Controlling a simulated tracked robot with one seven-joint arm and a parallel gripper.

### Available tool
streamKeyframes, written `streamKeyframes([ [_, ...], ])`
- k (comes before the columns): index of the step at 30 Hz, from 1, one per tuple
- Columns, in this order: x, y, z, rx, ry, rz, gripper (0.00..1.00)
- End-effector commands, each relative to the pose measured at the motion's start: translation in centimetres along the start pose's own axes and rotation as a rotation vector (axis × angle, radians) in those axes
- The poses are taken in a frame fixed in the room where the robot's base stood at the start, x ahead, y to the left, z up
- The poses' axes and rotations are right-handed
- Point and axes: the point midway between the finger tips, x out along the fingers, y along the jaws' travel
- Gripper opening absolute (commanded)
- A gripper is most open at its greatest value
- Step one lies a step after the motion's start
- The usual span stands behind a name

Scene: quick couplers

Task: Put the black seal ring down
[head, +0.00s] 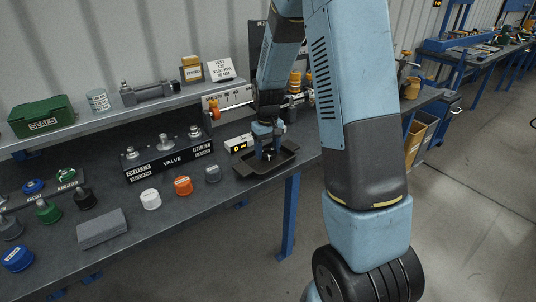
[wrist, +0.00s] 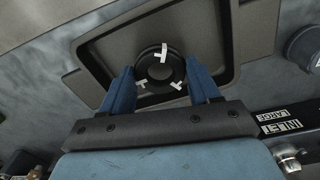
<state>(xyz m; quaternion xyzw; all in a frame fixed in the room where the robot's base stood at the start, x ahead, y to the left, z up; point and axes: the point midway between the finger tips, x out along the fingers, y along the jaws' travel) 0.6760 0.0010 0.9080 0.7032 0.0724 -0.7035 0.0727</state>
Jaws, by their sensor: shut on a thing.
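My gripper (head: 267,152) points down into a shallow dark tray (head: 285,166) on the bench. In the wrist view the black seal ring (wrist: 143,60) lies between the two blue fingers of my gripper (wrist: 160,64), which is shut on it. The ring is a thick black band with several white marks and an open middle. It is over the floor of the tray, whose rim (wrist: 228,40) surrounds it in this view. I cannot tell whether the ring touches the tray floor. In the head view the fingers and arm hide the ring.
Left of the tray stand a grey cap (head: 212,173), an orange cap (head: 183,186) and a white cap (head: 150,199). The black valve block (head: 168,160) is behind them. A small white and yellow box (head: 239,143) sits close behind the tray. A shelf (head: 130,112) runs above.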

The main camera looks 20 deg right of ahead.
Motion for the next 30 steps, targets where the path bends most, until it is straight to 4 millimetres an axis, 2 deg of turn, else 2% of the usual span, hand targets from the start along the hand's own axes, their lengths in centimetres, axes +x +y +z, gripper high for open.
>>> streamKeyframes([
  [4,1.9,0.0,0.1,0.0,-0.003,0.0,0.25],
  [15,2.3,0.0,0.1,0.001,-0.001,0.0,0.25],
  [16,2.2,0.0,0.1,0.001,-0.001,0.0,0.64],
  [23,2.2,0.0,0.1,0.001,-0.001,0.0,0.86],
  [30,2.2,0.1,0.1,0.002,0.0,0.0,0.87],
])
